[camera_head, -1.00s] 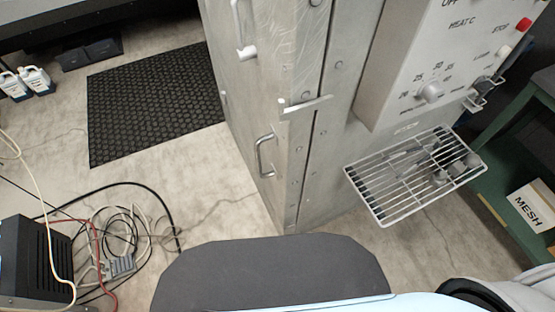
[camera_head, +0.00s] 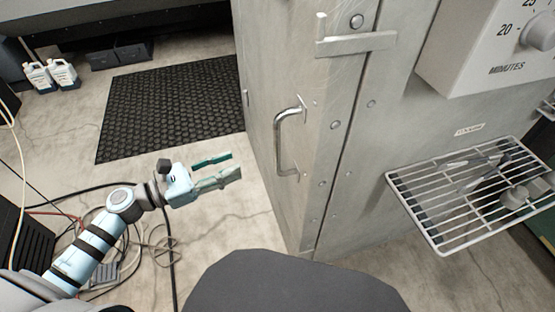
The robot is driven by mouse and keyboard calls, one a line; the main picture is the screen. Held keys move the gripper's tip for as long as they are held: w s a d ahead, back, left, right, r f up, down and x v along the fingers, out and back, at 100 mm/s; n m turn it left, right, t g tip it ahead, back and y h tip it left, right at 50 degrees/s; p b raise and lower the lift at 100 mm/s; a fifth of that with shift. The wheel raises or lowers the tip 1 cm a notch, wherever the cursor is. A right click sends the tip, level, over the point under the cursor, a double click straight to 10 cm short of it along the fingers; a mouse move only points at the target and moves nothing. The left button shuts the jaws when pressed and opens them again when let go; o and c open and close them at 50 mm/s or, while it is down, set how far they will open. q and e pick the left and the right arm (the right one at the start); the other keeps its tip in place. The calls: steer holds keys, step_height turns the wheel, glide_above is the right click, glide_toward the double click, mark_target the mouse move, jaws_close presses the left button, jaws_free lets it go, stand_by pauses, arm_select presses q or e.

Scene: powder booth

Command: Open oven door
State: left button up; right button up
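The oven (camera_head: 385,170) is a tall grey metal cabinet in the middle and right of the head view. Its door (camera_head: 277,60) is on the left face and looks shut. A curved metal handle (camera_head: 281,140) stands upright on the door. A flat latch bar (camera_head: 356,43) lies across the door seam above the handle. My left gripper (camera_head: 228,166) is open and empty, left of the handle and apart from it, with its fingers pointing right toward the door. My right gripper is not in view.
A wire rack (camera_head: 440,244) with small parts juts from the oven's right side, below a control box (camera_head: 500,50). A black mat (camera_head: 170,105) lies on the floor at the left. Loose cables (camera_head: 150,250) and a black box (camera_head: 25,240) are at the lower left. White jugs (camera_head: 50,74) stand at the back left.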

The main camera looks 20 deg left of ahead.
mark_target(277, 143)
arm_select(q)
steer(key=p+x, duration=0.1)
steer(key=x, duration=1.2)
steer(key=shift+w+d+r, duration=0.1)
steer(key=shift+w+r, duration=0.05)
steer(key=shift+w, duration=0.25)
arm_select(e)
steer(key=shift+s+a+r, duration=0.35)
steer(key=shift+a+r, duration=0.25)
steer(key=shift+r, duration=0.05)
arm_select(q)
steer(key=shift+c, duration=0.4)
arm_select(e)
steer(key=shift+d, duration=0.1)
arm_select(q)
steer(key=c, duration=0.7)
jaws_close()
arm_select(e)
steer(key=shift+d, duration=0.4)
